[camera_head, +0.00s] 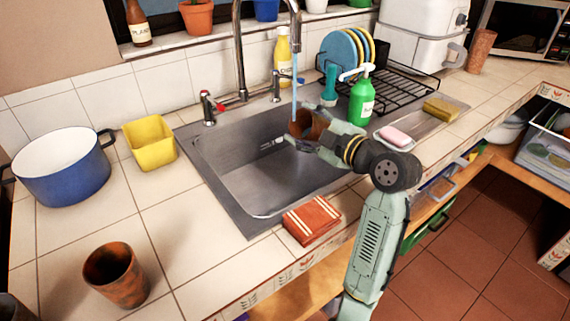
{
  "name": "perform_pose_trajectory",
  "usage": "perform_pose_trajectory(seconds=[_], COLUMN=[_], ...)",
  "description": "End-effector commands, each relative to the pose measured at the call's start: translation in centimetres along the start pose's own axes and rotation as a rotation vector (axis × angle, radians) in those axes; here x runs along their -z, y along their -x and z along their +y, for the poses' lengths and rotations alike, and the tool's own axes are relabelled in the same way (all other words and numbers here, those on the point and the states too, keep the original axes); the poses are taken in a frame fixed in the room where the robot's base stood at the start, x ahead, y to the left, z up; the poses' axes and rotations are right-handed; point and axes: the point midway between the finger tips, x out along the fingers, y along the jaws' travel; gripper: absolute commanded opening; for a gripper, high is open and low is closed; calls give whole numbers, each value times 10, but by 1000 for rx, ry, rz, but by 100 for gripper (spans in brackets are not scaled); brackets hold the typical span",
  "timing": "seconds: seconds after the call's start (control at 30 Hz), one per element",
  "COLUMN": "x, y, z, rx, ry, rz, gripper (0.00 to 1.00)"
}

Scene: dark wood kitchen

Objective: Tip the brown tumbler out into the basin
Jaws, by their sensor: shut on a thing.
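My gripper (318,122) is shut on a brown tumbler (310,121) above the right side of the grey metal basin (230,165). The fingers hide part of the tumbler. It looks tilted, with its dark mouth toward the left, but its exact angle is hard to tell. A thin blue stream of water (294,80) runs from the tap (296,38) down to the tumbler's mouth area. I cannot tell whether anything is inside the tumbler or pouring from it.
A similar brown tumbler (115,275) stands on the front left counter, another (481,50) at the back right. A yellow tub (150,143) and blue pot (62,168) stand left of the basin. A green soap bottle (361,98), dish rack (405,80) and pink soap (396,137) are right.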

Motion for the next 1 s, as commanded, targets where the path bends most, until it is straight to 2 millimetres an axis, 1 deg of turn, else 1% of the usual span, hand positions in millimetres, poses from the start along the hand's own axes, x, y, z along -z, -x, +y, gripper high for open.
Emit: perform_pose_trajectory(seconds=[1.0], x=[6], y=[0], z=[2], rx=[-4], ry=[137], rz=[-18], gripper=[24])
